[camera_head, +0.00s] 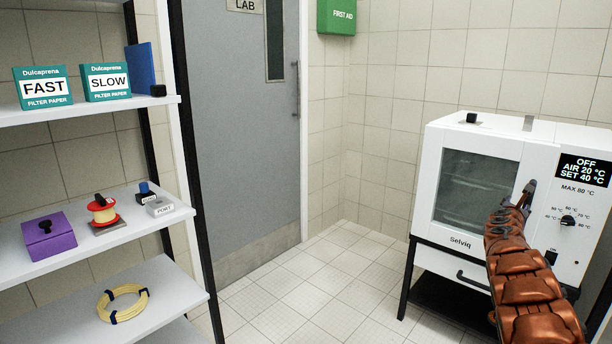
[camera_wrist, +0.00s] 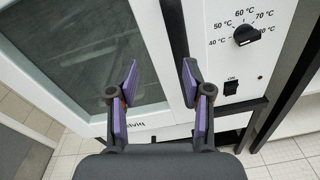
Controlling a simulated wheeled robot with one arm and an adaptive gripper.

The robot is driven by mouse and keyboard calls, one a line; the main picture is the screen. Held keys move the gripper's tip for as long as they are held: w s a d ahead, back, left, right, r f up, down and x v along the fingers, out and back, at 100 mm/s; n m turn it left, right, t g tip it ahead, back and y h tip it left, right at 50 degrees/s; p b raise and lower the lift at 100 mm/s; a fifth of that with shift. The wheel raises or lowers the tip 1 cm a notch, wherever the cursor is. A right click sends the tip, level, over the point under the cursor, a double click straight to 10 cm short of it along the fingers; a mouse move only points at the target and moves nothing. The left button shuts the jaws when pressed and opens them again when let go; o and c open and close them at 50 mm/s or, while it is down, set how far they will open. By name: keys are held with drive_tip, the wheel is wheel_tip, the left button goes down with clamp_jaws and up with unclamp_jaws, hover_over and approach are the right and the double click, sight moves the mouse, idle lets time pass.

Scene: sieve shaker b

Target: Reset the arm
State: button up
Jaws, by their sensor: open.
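My arm, in orange-brown segments, reaches up from the lower right in the head view. My gripper (camera_head: 527,192) is at its end, in front of the white Selviq oven (camera_head: 473,222). In the wrist view my gripper (camera_wrist: 158,82) shows two purple-padded fingers spread apart with nothing between them. Behind the fingers are the oven's glass door (camera_wrist: 85,45) at the left and its control panel at the right. The panel carries a black temperature dial (camera_wrist: 246,35) and an ON switch (camera_wrist: 231,86). I cannot tell whether the fingers touch the oven.
The oven stands on a dark-legged stand at the right; its display (camera_head: 584,170) reads OFF, AIR 20 °C, SET 40 °C. A white shelf (camera_head: 85,262) at the left holds filter paper boxes (camera_head: 44,87), a purple box (camera_head: 49,236) and a coiled tube (camera_head: 122,303). The floor between (camera_head: 310,290) is clear.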

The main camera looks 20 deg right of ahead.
drive_tip(key=s+a+r+m+g, duration=0.2)
drive_tip(key=a+r+m+g, duration=0.3)
drive_tip(key=a+r+m, duration=0.4)
drive_tip(key=s+a+f+m+g+y, duration=0.1)
drive_tip(key=s+a+m, duration=0.2)
drive_tip(key=a, duration=0.4)
drive_tip(key=s+a+m+g+y, duration=0.1)
drive_tip(key=s+a+m+g, duration=0.15)
drive_tip(key=a, duration=0.45)
drive_tip(key=s+a+f+m+g+y, duration=0.15)
drive_tip(key=s+a+f+y, duration=0.55)
drive_tip(key=a, duration=1.1)
drive_tip(key=s+a+f+m+y, duration=0.2)
drive_tip(key=s+a+f, duration=0.3)
drive_tip(key=s+a, duration=0.85)
drive_tip(key=s+a+f+m+y, duration=0.2)
drive_tip(key=s+a+f+y, duration=0.35)
drive_tip(key=a, duration=1.65)
wheel_tip(320, 180, up, 24)
drive_tip(key=s+h+p, duration=0.1)
drive_tip(key=p, duration=2.3)
drive_tip(key=shift+s+d+r+m+t, duration=0.15)
drive_tip(key=shift+s+d+m+t, duration=0.05)
drive_tip(key=shift+d+m+t, duration=0.1)
